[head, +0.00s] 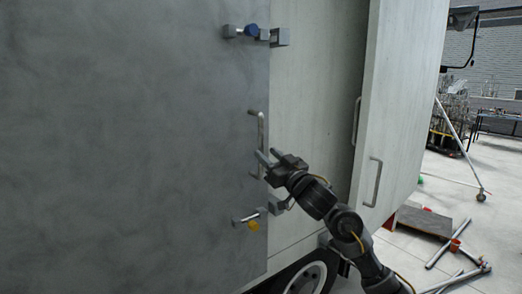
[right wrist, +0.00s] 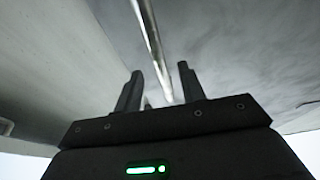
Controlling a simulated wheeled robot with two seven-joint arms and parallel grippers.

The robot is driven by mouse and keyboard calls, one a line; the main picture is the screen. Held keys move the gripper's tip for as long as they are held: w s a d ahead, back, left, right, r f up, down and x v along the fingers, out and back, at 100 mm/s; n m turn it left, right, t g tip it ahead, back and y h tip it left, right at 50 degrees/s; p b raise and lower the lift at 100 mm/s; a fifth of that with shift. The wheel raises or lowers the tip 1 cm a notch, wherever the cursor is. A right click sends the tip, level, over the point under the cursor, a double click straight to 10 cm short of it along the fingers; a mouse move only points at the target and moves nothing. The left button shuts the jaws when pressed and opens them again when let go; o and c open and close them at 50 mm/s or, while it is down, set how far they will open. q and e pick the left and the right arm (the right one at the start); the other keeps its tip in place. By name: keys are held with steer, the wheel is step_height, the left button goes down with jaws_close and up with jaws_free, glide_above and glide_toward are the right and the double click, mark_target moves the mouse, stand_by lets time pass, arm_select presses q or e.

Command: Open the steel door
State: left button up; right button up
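The grey steel door (head: 140,150) fills the left of the head view and looks flush with the truck side. Its upright bar handle (head: 262,130) is near its right edge. My right gripper (head: 267,160) is at the lower end of this handle. In the right wrist view the two fingers (right wrist: 158,92) stand apart, with the handle bar (right wrist: 150,40) running down toward the gap between them. I cannot tell whether they touch it. A latch with a blue knob (head: 251,30) is above the handle, and one with a yellow knob (head: 253,225) is below. My left gripper is not in view.
A pale truck panel (head: 395,110) with its own handle (head: 374,183) stands out to the right of the door. A wheel (head: 306,278) is under the truck. Pipes (head: 450,250) and a brown board (head: 425,222) lie on the tiled floor at right.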

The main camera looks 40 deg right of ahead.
steer(key=shift+p+x, duration=0.5)
steer(key=shift+x, duration=1.85)
jaws_close()
steer(key=shift+s+a+p, duration=0.1)
steer(key=shift+s+p, duration=0.2)
steer(key=shift+s, duration=0.35)
steer(key=s, duration=0.1)
steer(key=s+p, duration=0.1)
steer(key=s, duration=0.3)
steer(key=shift+s+a+p, duration=0.15)
steer(key=shift+a+p, duration=0.2)
steer(key=p, duration=0.2)
glide_toward(262, 148)
steer(key=shift+s+a+r, duration=0.5)
steer(key=shift+s+r, duration=0.15)
steer(key=shift+r, duration=0.05)
steer(key=shift+s+a+r, duration=0.5)
steer(key=shift+s+r, duration=0.1)
steer(key=shift+r, duration=0.05)
